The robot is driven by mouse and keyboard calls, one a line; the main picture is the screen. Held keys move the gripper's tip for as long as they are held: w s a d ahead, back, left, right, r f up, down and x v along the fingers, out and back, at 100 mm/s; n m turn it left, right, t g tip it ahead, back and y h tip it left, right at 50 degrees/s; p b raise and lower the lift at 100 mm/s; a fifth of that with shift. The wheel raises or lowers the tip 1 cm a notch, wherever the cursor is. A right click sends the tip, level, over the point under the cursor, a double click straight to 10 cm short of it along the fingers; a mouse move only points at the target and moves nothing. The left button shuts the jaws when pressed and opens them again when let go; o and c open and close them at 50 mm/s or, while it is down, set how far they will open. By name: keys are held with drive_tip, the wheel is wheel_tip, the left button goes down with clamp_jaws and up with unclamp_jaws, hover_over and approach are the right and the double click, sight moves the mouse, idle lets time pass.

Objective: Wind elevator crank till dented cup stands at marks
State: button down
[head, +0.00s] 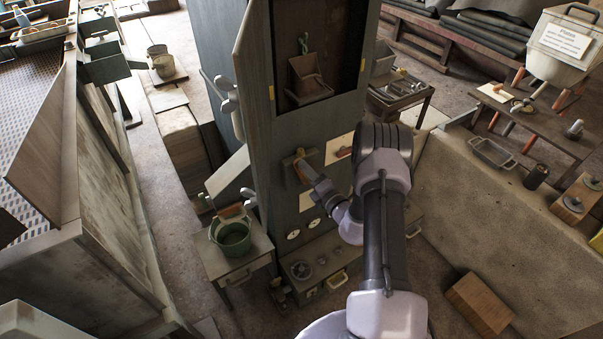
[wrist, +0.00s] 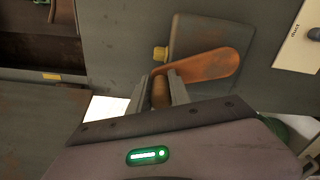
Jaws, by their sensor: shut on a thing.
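The elevator is a tall grey-green cabinet (head: 330,120) with an open hatch. Small yellow marks show on the hatch's left edge (head: 271,93) and right edge (head: 362,64); one yellow mark also shows in the wrist view (wrist: 52,76). The crank, with an orange arm (wrist: 212,65), is on the cabinet front below the hatch. My gripper (wrist: 162,88) is shut on the crank's brown handle (wrist: 160,94). In the head view my gripper (head: 306,170) partly covers the crank.
The hatch door (head: 251,90) stands open at left. A green bucket (head: 232,236) sits on a small table at lower left. White labels (head: 340,150) are on the cabinet front beside the crank. A low wall (head: 500,220) and a bench with tools stand at right.

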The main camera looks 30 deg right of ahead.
drive_tip(key=shift+d+r+m, duration=0.15)
drive_tip(key=shift+d+m, duration=0.6)
drive_tip(key=shift+m, duration=0.2)
drive_tip(key=shift+d+r+m, duration=0.1)
drive_tip(key=shift+d+m, duration=0.6)
drive_tip(key=shift+m, duration=0.25)
drive_tip(key=c, duration=1.2)
unclamp_jaws()
drive_tip(key=s+p, duration=0.2)
drive_tip(key=s, duration=1.5)
drive_tip(key=shift+s+d, duration=0.2)
drive_tip(key=shift+d, duration=0.1)
